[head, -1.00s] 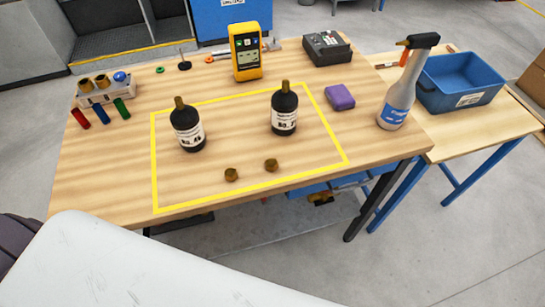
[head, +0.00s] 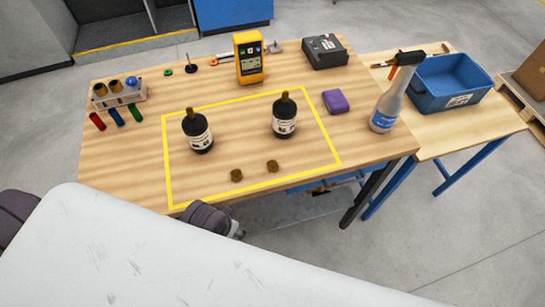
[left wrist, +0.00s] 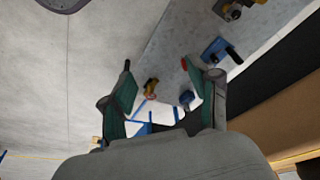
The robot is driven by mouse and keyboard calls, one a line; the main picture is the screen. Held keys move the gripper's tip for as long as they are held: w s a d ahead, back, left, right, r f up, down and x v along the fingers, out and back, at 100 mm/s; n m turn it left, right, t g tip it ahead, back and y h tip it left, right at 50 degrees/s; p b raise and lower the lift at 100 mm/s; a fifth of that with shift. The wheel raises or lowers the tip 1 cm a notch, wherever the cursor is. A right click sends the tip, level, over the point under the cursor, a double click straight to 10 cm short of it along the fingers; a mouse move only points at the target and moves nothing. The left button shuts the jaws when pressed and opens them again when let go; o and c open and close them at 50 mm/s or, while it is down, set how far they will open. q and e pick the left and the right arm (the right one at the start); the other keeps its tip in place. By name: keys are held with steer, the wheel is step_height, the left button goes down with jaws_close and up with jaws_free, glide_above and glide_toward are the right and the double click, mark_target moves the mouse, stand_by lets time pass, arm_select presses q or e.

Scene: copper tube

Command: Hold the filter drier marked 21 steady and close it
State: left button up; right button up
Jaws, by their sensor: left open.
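Two black filter driers with brass necks and white labels stand upright inside the yellow outline on the table, a left one (head: 198,132) and a right one (head: 285,117). Their label numbers are too small to read, so I cannot tell which is 21. Two small brass caps lie on the table in front of them, a left one (head: 236,175) and a right one (head: 272,166). My left gripper (left wrist: 158,72) is open and empty in the left wrist view, apart from the driers and caps. My right gripper is not in view.
A yellow meter (head: 249,60), a purple block (head: 335,101) and a spray bottle (head: 386,108) stand around the yellow outline (head: 168,170). A fittings rack (head: 120,96) is at the left. A blue bin (head: 440,88) sits on the side table. The outline's front left is clear.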

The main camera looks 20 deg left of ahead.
arm_select(q)
step_height(320, 180, up, 11)
steer(key=p, duration=0.2)
steer(key=w+d+r+m+h, duration=0.3)
steer(key=w+d+r+m, duration=0.15)
steer(key=w+d, duration=0.4)
step_height(320, 180, up, 9)
steer(key=m+g+y, duration=0.3)
steer(key=m, duration=0.2)
glide_above(274, 165)
steer(key=shift+f+n, duration=0.2)
steer(key=shift+n, duration=0.05)
step_height(274, 165, down, 9)
steer(key=shift+r+p, duration=0.2)
steer(key=shift+p, duration=0.45)
